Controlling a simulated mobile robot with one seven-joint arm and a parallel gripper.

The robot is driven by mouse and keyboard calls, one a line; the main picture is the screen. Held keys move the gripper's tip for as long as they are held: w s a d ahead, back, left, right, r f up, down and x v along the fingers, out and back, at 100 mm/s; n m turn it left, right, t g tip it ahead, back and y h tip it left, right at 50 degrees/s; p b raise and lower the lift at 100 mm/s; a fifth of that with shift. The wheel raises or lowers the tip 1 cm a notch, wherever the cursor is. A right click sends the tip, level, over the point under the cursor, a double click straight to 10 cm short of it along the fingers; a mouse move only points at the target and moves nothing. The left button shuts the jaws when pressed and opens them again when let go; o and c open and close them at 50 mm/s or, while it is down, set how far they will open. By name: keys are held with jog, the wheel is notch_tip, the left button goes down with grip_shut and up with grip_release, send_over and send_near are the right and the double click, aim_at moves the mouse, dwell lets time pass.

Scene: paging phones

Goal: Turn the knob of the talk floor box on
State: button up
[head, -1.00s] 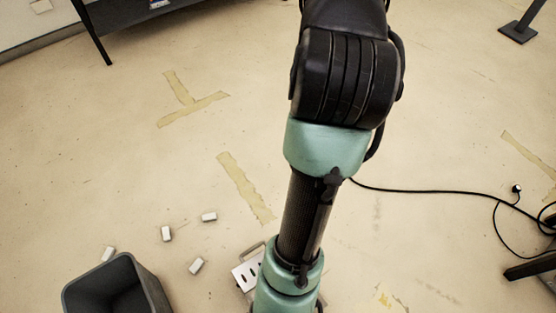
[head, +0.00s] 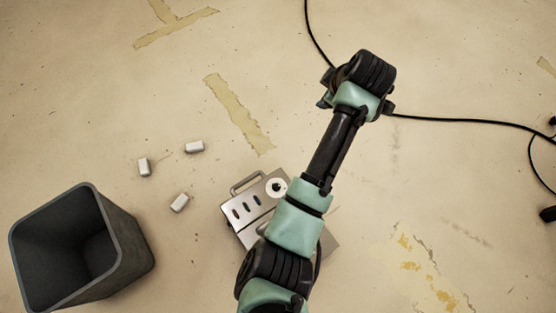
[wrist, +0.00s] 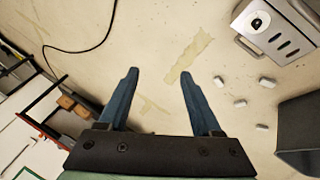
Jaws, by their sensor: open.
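The talk floor box (head: 262,206) is a metal box with a carry handle and a row of dark slots, standing on the floor. A round white knob or dial with a dark centre (head: 277,187) is on its face. My arm covers part of the box in the head view. In the wrist view the box (wrist: 280,32) is at the upper right, with the round dial (wrist: 258,21) in plain sight. My gripper (wrist: 158,75) is open and empty, its two blue fingers apart over bare floor, well to the side of the box.
A dark grey bin (head: 80,250) stands left of the box. Several small white blocks (head: 180,203) lie on the floor between them. A black cable (head: 455,120) runs across the floor at the right. Floor at the upper left is clear apart from tape.

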jog(key=s+a+f+n+g+y+b, duration=0.1)
jog(key=s+a+f+g+b, duration=0.15)
jog(key=f, duration=0.55)
jog(key=s+a+f+n+g+y+b, duration=0.1)
jog(key=s+f+b, duration=0.25)
jog(key=f, duration=0.55)
jog(key=n+g+y+b, duration=0.2)
jog(key=n+b, duration=0.1)
jog(key=b, duration=0.2)
send_near(277, 186)
jog(key=b+x, duration=0.8)
jog(key=shift+w+a+f, duration=0.15)
jog(key=shift+a+f, duration=0.1)
jog(key=shift+f, duration=0.05)
grip_shut()
